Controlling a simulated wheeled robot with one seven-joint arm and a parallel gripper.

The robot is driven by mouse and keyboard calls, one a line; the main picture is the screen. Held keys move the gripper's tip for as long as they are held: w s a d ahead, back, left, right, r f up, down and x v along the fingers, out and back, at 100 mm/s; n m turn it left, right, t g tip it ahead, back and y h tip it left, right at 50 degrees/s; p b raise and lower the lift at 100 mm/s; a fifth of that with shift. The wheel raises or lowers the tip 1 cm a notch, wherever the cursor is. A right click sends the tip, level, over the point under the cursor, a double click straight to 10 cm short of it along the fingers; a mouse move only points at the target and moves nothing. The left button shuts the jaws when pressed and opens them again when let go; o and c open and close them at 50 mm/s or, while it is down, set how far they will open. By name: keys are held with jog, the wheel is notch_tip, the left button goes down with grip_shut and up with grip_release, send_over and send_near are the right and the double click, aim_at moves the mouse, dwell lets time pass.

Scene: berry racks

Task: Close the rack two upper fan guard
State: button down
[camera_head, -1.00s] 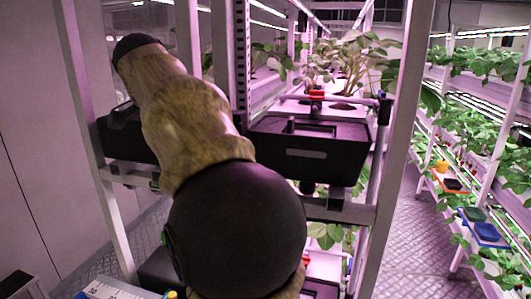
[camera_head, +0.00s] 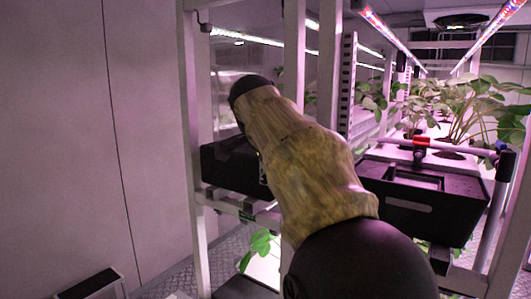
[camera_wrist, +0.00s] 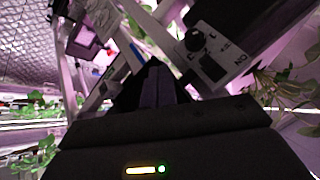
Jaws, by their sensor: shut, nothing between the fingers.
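No fan guard can be made out with certainty. A round dark fan-like fitting (camera_head: 458,20) shows at the top right of the head view, high above the rack; whether it has a guard, open or closed, is too small to tell. My gripper (camera_wrist: 158,80) shows in the wrist view, with its dark fingers together and empty. It points toward white rack beams. In the head view my arm hides the gripper.
White rack posts (camera_head: 190,120) stand in front of me. A black trough (camera_head: 425,205) with plants behind it is at the right, and another black trough (camera_head: 228,165) is left of my arm. A plain wall (camera_head: 80,130) fills the left. Lit strips (camera_head: 390,35) run overhead.

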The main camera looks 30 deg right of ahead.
jog(key=a+r, duration=0.8)
jog(key=a, duration=0.1)
jog(key=shift+s+a, duration=0.15)
jog(key=shift+s, duration=0.25)
jog(key=w+a+f+n+y+b, duration=0.15)
jog(key=f+n, duration=0.35)
jog(key=f, duration=0.8)
jog(key=w+a+f+n+y+b, duration=0.15)
jog(key=f+n, duration=0.45)
jog(key=f, duration=0.7)
jog(key=s+a+f+n+b, duration=0.1)
jog(key=s+f+n, duration=0.1)
jog(key=s+f, duration=0.4)
jog(key=s+a+f+n+g+y+b, duration=0.1)
jog(key=s+f+n, duration=0.2)
jog(key=f, duration=0.8)
jog(key=s+a+f+n+g+y+b, duration=0.1)
jog(key=s+f+n, duration=0.1)
jog(key=s+f, duration=0.6)
jog(key=shift+s+f, duration=0.35)
jog(key=shift+f, duration=0.5)
